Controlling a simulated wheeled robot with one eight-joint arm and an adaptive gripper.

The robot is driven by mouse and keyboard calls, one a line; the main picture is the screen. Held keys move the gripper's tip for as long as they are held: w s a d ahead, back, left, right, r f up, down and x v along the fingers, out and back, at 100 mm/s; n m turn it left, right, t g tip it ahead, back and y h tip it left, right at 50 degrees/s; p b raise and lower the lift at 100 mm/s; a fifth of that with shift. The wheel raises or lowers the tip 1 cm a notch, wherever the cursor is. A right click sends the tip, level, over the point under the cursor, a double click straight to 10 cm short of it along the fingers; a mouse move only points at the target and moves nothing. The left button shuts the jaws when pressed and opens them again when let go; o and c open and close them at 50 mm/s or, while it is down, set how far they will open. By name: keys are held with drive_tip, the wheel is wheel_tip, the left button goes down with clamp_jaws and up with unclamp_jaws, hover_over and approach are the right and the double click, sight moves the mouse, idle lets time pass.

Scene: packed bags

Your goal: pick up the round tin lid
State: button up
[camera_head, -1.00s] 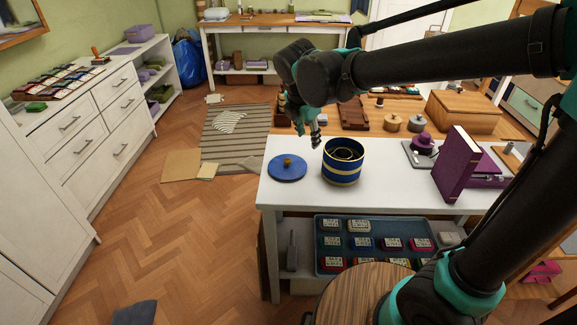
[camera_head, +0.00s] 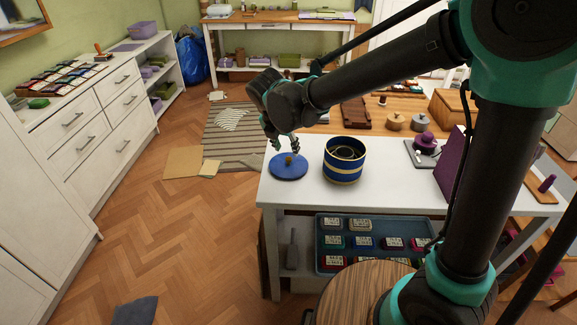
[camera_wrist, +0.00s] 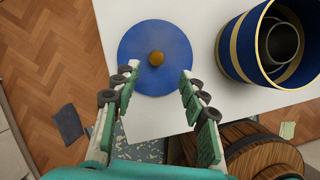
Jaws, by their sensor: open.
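The round tin lid (camera_head: 281,171) is a flat blue disc with a small brass-coloured knob, lying on the left end of the white table. It also shows in the wrist view (camera_wrist: 148,78), with its knob near the middle of the picture. My gripper (camera_head: 283,147) is over the lid in the head view. In the wrist view my gripper (camera_wrist: 158,72) is open and empty, its fingers on either side of the knob's line. The height gap between fingertips and knob is hard to tell. The blue and gold tin (camera_head: 344,166) stands open to the right of the lid.
The white table (camera_head: 310,200) has free room in front of the lid. A purple book (camera_head: 449,165) stands at the right, near a purple stamp (camera_head: 424,143). A tray (camera_head: 330,226) of small labelled boxes sits on the shelf below.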

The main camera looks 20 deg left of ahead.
sight(288, 158)
drive_tip(key=shift+a+x, duration=0.15)
drive_tip(key=shift+x, duration=1.45)
drive_tip(key=shift+a+x, duration=0.1)
drive_tip(key=shift+x, duration=1.5)
clamp_jaws()
